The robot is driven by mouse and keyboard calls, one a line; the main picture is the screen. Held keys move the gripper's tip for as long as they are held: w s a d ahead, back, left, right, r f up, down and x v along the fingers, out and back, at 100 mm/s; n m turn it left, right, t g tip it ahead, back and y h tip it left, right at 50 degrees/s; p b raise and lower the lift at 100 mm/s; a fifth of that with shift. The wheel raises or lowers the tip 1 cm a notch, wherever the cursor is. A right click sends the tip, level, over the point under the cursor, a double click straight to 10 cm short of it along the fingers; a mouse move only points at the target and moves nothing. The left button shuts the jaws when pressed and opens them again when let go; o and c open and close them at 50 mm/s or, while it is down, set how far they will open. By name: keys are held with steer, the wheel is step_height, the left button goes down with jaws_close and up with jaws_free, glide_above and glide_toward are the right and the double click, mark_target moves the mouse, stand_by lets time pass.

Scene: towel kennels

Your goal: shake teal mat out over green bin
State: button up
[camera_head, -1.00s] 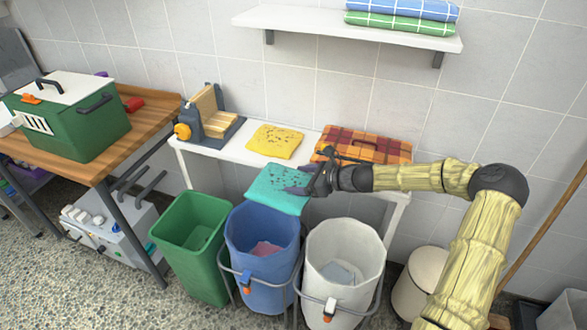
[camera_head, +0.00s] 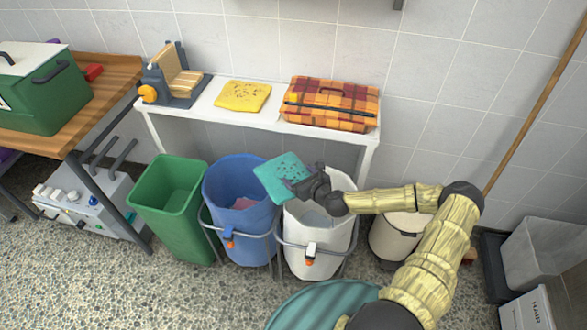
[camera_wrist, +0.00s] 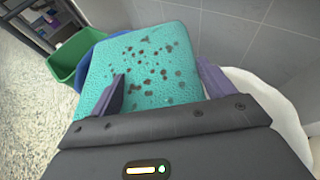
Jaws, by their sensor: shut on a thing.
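The teal mat (camera_head: 281,177) is held by my gripper (camera_head: 305,184), which is shut on its near edge. The mat is tilted and hangs in the air over the blue bucket's right side and the white bucket's left rim. In the wrist view the mat (camera_wrist: 150,55) has many dark specks on its top, between my gripper's fingers (camera_wrist: 160,88). The green bin (camera_head: 174,200) stands on the floor to the left of the blue bucket, apart from the mat. It also shows in the wrist view (camera_wrist: 68,62), beyond the mat's left edge.
The blue bucket (camera_head: 225,208) holds something pink, and the white bucket (camera_head: 318,242) stands right of it. Behind is a white bench (camera_head: 210,112) with a specked yellow mat (camera_head: 243,96) and a plaid case (camera_head: 330,103). A wooden table (camera_head: 113,80) stands at left.

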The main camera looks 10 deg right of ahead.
steer(key=shift+s+f+m+h, duration=0.1)
steer(key=shift+s+m+h, duration=0.15)
steer(key=shift+m+h, duration=0.2)
steer(key=shift+s+d+r+m+t+h, duration=0.1)
steer(key=shift+s+d+m+t+h, duration=0.15)
steer(key=shift+m+h, duration=0.25)
steer(key=shift+s+d+r+m+t+h, duration=0.15)
steer(key=shift+s+m+h, duration=0.1)
steer(key=shift+h, duration=0.3)
steer(key=shift+s+d+r+m+h, duration=0.35)
steer(key=shift+s+m+h, duration=0.25)
steer(key=shift+m+h, duration=0.1)
steer(key=shift+s+d+r+m+h, duration=0.25)
steer(key=shift+d+m+h, duration=0.15)
steer(key=shift+h, duration=0.1)
steer(key=shift+a, duration=0.1)
